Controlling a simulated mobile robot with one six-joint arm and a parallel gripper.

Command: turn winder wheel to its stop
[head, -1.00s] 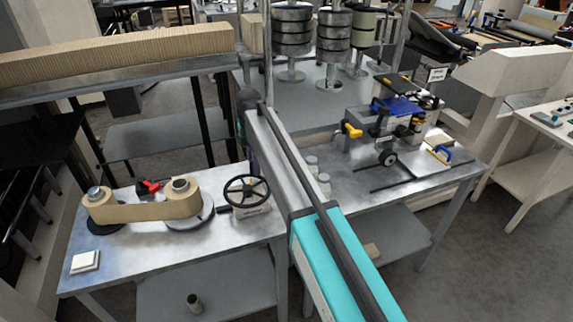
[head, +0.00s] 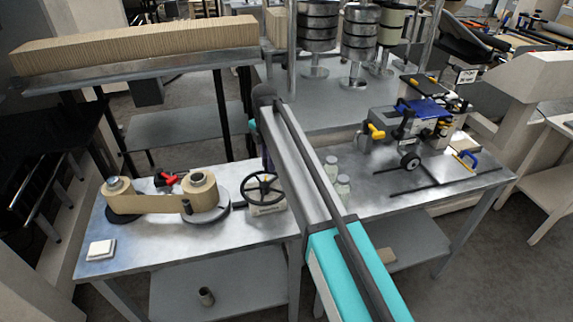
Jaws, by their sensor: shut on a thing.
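The winder wheel (head: 262,188) is a dark spoked handwheel on a pale base (head: 268,209) at the middle of the metal bench. My gripper (head: 267,168) is small and mostly hidden behind my own arm. It comes down to the far right part of the wheel's rim and is shut on it. A dark shaft joins the wheel's base to the round grey disc (head: 222,213) on its left. A brown kraft roll (head: 199,191) stands on that disc. A web of kraft runs left to a second roll (head: 114,194).
A dark peg (head: 186,207) stands in front of the right roll, with a red-and-black tool (head: 166,179) behind. White pads (head: 100,249) lie front left. Pale jars (head: 342,187) and a blue-and-grey machine (head: 410,128) stand right of my arm.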

